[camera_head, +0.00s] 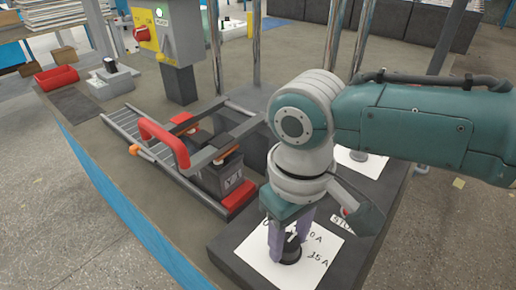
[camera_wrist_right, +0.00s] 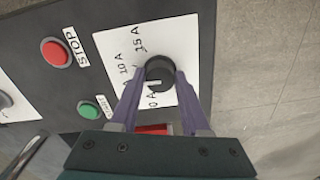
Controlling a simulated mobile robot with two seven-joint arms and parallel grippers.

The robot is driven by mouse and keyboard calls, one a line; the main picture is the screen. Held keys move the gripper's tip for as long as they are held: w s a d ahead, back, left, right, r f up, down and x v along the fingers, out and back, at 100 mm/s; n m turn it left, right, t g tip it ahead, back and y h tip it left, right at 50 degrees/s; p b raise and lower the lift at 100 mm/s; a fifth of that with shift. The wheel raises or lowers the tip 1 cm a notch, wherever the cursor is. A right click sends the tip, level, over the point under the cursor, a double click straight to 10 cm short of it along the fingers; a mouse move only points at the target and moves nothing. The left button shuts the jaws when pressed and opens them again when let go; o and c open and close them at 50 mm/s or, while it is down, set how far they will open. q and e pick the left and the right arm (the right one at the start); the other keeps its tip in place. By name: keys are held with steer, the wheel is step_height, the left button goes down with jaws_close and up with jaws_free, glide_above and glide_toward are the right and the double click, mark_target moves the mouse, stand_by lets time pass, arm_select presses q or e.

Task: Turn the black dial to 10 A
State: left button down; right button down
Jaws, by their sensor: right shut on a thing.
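The black dial (camera_wrist_right: 160,70) stands on a white card (camera_wrist_right: 105,42) marked 0 A, 10 A and 15 A. It also shows under the gripper in the head view (camera_head: 291,256). A pale mark on the dial's near side seems to point left, between the 0 A and 10 A labels; its exact setting is hard to tell. My right gripper (camera_head: 290,240) points down over the card. Its purple fingers are on either side of the dial, shut on it, and hide part of it. My left gripper is not in view.
A red STOP button (camera_wrist_right: 55,51) and a green START button (camera_wrist_right: 90,109) sit on the same dark panel. A frame with a red handle (camera_head: 165,143) stands left of my right arm. A red bin (camera_head: 57,78) and a grey post with a control box (camera_head: 165,30) are farther back.

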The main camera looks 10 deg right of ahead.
mark_target(289, 242)
steer(key=m+p, duration=0.1)
steer(key=m, duration=0.1)
steer(key=shift+r+m+p, duration=0.1)
steer(key=shift+m+p, duration=0.2)
steer(key=shift+p, duration=0.05)
steer(key=shift+m, duration=0.4)
steer(key=shift+p, duration=0.3)
steer(key=shift+c, duration=1.9)
jaws_free()
step_height(289, 242, up, 9)
steer(key=p, duration=0.4)
steer(key=shift+r, duration=0.35)
